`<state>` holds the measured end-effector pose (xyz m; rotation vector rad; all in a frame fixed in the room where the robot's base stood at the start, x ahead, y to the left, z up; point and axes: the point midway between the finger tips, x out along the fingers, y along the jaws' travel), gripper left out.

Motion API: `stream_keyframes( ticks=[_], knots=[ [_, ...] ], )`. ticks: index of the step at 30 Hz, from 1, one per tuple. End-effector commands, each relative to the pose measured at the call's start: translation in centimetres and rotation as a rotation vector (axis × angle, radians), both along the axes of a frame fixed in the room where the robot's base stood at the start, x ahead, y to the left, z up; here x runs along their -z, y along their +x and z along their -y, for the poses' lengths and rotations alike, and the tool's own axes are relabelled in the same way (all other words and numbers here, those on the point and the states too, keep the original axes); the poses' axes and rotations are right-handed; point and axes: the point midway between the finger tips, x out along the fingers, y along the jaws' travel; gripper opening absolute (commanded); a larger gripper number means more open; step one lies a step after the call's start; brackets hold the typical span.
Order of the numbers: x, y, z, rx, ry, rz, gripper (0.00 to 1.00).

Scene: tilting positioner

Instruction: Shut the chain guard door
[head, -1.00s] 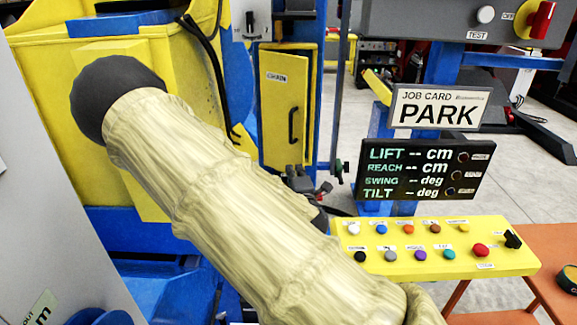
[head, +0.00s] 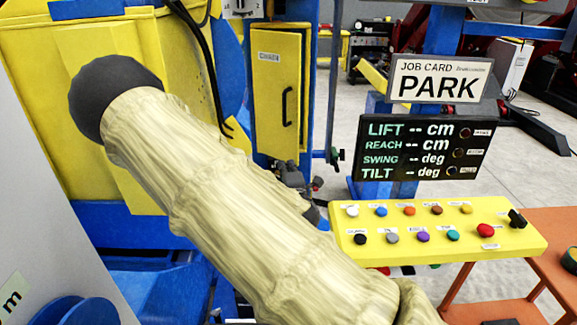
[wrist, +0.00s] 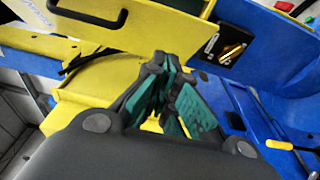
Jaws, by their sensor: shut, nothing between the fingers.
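The chain guard door (head: 271,115) is a yellow panel with a "CHAIN" label and a black bar handle, upright in a yellow frame on the blue machine. It looks slightly ajar, its right edge standing off the frame; the exact gap is unclear. In the wrist view the yellow panel with its black handle (wrist: 92,14) crosses the top. My gripper (head: 311,184) is low in front of the door's lower right, partly hidden by my pale sleeved arm. In the wrist view its dark fingers with green pads (wrist: 166,72) are shut and empty, just below the panel; contact is unclear.
A yellow button panel (head: 395,224) stands to the right, below a black readout (head: 422,148) and a "PARK" job card (head: 437,80). A black cable (head: 205,60) hangs left of the door. An orange table (head: 500,310) is at lower right. Grey floor lies open behind.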

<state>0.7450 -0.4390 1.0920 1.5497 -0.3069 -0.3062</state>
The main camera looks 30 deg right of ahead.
Motion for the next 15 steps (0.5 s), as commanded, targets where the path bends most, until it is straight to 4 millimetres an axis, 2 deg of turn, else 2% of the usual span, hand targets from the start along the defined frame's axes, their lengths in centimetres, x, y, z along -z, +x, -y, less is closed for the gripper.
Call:
stream_keyframes(
  ticks=[15],
  knots=[
    [-0.2,7.6,3.6,0.002,0.0,0.001,0.0]
  ],
)
